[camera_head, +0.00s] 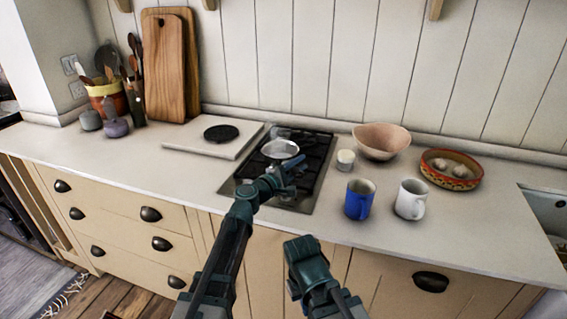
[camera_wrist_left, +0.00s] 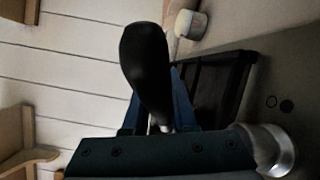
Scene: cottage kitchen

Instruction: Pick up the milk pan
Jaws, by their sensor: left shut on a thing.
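The milk pan (camera_head: 280,149) is a small silver pan at the black hob (camera_head: 312,171) in the head view; whether it touches the hob I cannot tell. My left gripper (camera_head: 290,173) is just in front of the pan. In the left wrist view the black pan handle (camera_wrist_left: 147,60) stands between the fingers, and the left gripper is shut on it. A shiny round metal part, probably of the pan, shows at the lower right of that view. My right gripper (camera_head: 302,252) is low, in front of the counter and away from the pan; its jaw opening is unclear.
Right of the hob are a white candle-like jar (camera_head: 345,160), a beige bowl (camera_head: 381,141), a blue mug (camera_head: 359,200), a white mug (camera_head: 410,199) and a patterned dish (camera_head: 433,174). A white board (camera_head: 190,148) lies left. The counter's front left is clear.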

